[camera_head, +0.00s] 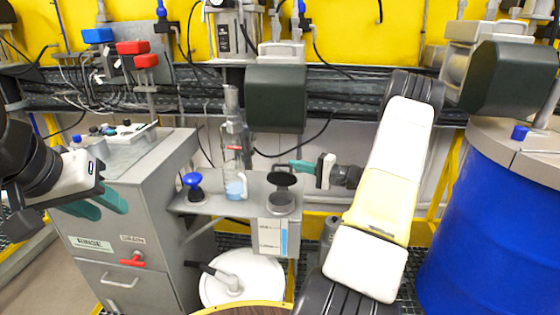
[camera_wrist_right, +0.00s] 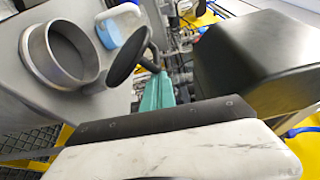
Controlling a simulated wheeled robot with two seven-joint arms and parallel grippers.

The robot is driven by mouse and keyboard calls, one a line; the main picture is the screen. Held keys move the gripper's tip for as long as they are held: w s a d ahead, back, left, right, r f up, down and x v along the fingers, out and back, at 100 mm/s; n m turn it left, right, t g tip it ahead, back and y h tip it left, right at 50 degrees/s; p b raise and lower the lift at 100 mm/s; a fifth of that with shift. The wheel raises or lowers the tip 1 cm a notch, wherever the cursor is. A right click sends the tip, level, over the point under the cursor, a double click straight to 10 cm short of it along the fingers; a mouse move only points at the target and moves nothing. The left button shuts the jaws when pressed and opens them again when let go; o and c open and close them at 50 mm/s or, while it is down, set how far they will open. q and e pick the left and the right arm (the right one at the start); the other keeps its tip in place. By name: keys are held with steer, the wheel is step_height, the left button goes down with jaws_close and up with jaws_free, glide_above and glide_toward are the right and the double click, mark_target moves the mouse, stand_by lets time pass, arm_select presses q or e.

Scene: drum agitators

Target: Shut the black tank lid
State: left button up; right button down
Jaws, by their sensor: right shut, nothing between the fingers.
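The black tank lid (camera_head: 282,178) stands open, tilted up above the round metal tank opening (camera_head: 281,203) on the grey shelf. In the right wrist view the lid (camera_wrist_right: 128,52) is a dark disc beside the ring-shaped opening (camera_wrist_right: 66,52), which is uncovered. My right gripper (camera_head: 296,166) has its teal fingers shut and empty, just right of and behind the lid. In the wrist view its fingers (camera_wrist_right: 158,92) reach close to the lid's hinge arm; I cannot tell if they touch. My left gripper (camera_head: 100,204) is open and empty at the left, near the grey cabinet.
A blue-knobbed valve (camera_head: 193,185) and a glass column (camera_head: 234,160) stand left of the opening on the shelf. A dark green motor housing (camera_head: 276,98) hangs above the lid. A blue drum (camera_head: 485,235) stands at the right, and a white bucket (camera_head: 243,275) is below.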

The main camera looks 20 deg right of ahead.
mark_target(284, 176)
steer(key=s+n, duration=0.1)
steer(key=s+a+n, duration=0.1)
steer(key=shift+s+f+n+t+y, duration=0.1)
steer(key=shift+f+n+t+y, duration=0.1)
steer(key=shift+n+t+y, duration=0.15)
steer(key=s+n, duration=0.1)
steer(key=n, duration=0.1)
steer(key=s+a+f+n+y, duration=0.1)
steer(key=n, duration=0.1)
steer(key=s+f+n+y, duration=0.1)
steer(key=n, duration=0.1)
steer(key=shift+s+a, duration=0.15)
steer(key=shift+a, duration=0.15)
steer(key=n, duration=0.1)
steer(key=s+f+n+y, duration=0.1)
steer(key=n, duration=0.1)
steer(key=shift+s+a+f, duration=0.1)
steer(key=shift+a+f, duration=0.1)
steer(key=shift+a, duration=0.1)
steer(key=shift+s+a+f, duration=0.15)
steer(key=shift+s+f, duration=0.1)
steer(key=shift+f, duration=0.2)
